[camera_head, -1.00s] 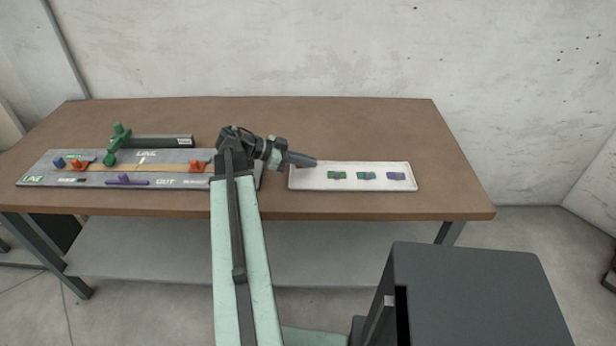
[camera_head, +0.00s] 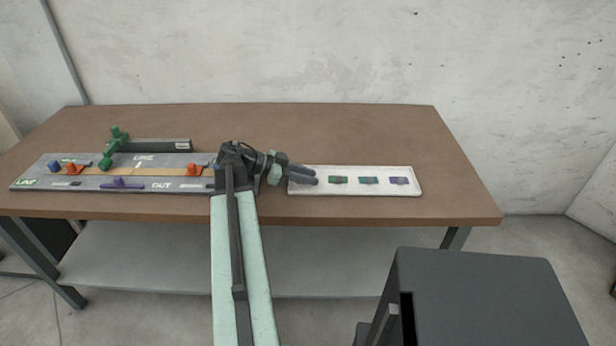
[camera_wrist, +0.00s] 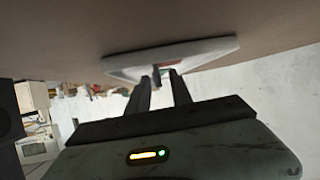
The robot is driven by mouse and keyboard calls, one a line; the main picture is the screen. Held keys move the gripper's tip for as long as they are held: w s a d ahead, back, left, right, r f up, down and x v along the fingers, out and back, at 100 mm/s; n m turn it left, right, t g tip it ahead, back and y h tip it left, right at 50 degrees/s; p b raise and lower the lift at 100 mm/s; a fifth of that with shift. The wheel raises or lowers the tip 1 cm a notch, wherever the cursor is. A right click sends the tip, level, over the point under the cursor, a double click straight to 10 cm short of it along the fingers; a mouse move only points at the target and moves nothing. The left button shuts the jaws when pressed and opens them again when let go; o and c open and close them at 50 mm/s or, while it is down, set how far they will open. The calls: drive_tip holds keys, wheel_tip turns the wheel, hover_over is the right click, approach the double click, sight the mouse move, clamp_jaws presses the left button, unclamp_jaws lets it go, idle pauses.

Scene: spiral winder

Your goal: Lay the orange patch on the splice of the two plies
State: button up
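My gripper (camera_head: 315,175) is over the left end of the white tray (camera_head: 412,190), with its two fingers apart. In the wrist view the fingers (camera_wrist: 164,76) are also apart, with the tray (camera_wrist: 120,66) beyond them. A small reddish-orange spot, perhaps the orange patch (camera_wrist: 165,69), shows between the fingertips there. In the head view I cannot make out the orange patch; the gripper covers that end of the tray. The tan ply strip (camera_head: 160,171) lies along the grey board (camera_head: 30,174) at left. A white mark (camera_head: 138,165) stands by its middle; the splice itself is too small to tell.
Green (camera_head: 338,180), teal (camera_head: 368,180) and purple (camera_head: 398,181) patches lie in the tray. A dark bar (camera_head: 160,145) lies behind. The table's back is clear.

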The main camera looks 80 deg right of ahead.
drive_tip(key=p+v, duration=0.3)
drive_tip(key=v, duration=0.4)
drive_tip(key=shift+w, duration=0.45)
